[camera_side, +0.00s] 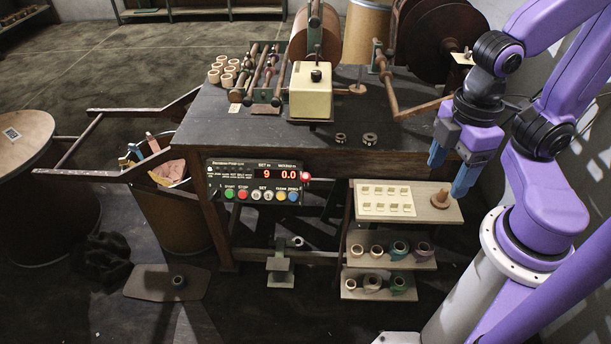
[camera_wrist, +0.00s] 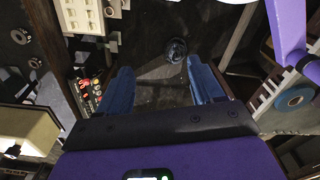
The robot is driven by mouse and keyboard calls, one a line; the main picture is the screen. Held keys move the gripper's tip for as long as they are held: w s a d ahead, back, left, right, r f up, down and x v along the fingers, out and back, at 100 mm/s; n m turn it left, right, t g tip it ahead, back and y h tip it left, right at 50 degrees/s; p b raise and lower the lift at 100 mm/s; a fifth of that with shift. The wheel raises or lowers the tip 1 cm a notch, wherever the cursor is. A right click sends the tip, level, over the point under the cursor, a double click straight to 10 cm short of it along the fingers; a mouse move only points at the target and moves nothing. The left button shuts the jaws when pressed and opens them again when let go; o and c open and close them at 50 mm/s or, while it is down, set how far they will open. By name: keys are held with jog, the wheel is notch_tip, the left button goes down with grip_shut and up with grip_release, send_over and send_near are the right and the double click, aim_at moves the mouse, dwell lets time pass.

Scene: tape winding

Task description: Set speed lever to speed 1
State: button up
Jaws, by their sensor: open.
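The control panel (camera_side: 257,182) hangs on the table's front edge in the side view. Its red display reads 9 and 0.0 above a row of coloured buttons. A red knob (camera_side: 305,177) sticks out at its right edge; I cannot tell for sure that this is the speed lever, and no speed marks are readable. My gripper (camera_side: 450,168) is open and empty, well right of the panel, above the right-hand shelf, fingers pointing down. In the wrist view my gripper (camera_wrist: 160,72) shows its two blue fingers apart, with the panel (camera_wrist: 88,97) left of them.
The winding table (camera_side: 300,135) carries a cream box (camera_side: 311,92) with a black knob, rollers and small rings. Shelves (camera_side: 447,208) with tape rolls stand below at the right. A bin (camera_side: 172,210) stands at the left. The space before the panel looks clear.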

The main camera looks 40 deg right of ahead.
dwell(0.4)
jog(key=c, duration=0.6)
jog(key=shift+w+a, duration=0.2)
jog(key=shift+w, duration=0.1)
jog(key=c, duration=0.5)
jog(key=w, duration=0.2)
jog(key=w+a+f+m+g+y, duration=0.1)
jog(key=w, duration=0.2)
jog(key=w+a+m+g, duration=0.1)
jog(key=w, duration=0.1)
jog(key=shift+w+f+y, duration=0.25)
jog(key=shift+y, duration=0.05)
grip_shut()
jog(key=w+d+f+m+t+y, duration=0.2)
jog(key=w+d+f+m, duration=0.15)
jog(key=w+d, duration=0.7)
jog(key=w+d+f+m+t+y, duration=0.25)
jog(key=w+d+f, duration=0.35)
jog(key=w, duration=0.7)
send_near(306, 182)
jog(key=w+f, duration=0.3)
jog(key=f, duration=0.2)
jog(key=shift+w+a+f, duration=0.15)
jog(key=shift+w+f, duration=0.05)
jog(key=shift+w, duration=0.2)
